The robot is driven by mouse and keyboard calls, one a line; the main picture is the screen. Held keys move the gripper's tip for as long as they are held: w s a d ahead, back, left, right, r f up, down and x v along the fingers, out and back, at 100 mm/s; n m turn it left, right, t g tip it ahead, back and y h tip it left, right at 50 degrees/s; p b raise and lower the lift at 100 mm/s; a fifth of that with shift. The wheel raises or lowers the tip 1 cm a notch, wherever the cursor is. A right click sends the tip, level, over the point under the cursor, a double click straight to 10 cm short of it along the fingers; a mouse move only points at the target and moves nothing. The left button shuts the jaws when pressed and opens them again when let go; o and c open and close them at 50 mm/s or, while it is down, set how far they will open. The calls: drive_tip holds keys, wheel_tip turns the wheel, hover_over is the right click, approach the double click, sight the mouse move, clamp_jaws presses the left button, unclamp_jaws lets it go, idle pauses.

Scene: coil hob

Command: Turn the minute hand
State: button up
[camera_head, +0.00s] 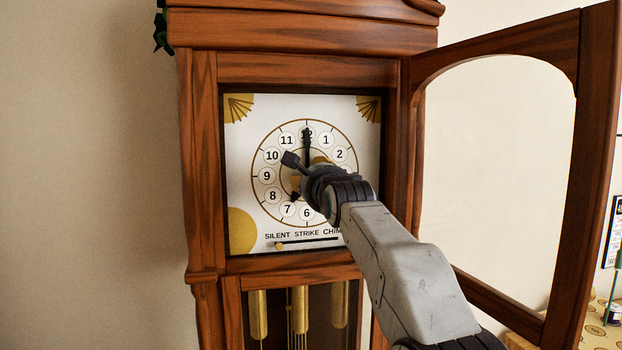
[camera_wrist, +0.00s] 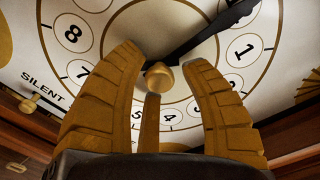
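The minute hand (camera_head: 307,145) is black and points straight up at 12 on the white clock dial (camera_head: 266,212). It also shows in the wrist view as a black hand (camera_wrist: 215,30) running to the upper right. A round brass knob (camera_wrist: 160,77) sits between the fingertips, with visible gaps on both sides. My wrist hides the lower right of the dial in the head view.
The wooden clock case (camera_head: 203,170) frames the dial. Its arched door (camera_head: 594,150) stands open on the right, beside my arm. A small brass slider (camera_head: 279,246) is under the dial. Brass weights (camera_head: 258,315) hang below. Open wall space is at the left.

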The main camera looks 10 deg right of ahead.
drive_tip(key=shift+o, duration=0.6)
drive_tip(key=shift+s+a+r, duration=0.1)
drive_tip(key=shift+s, duration=0.2)
drive_tip(key=s, duration=1.1)
drive_tip(key=shift+s, duration=0.2)
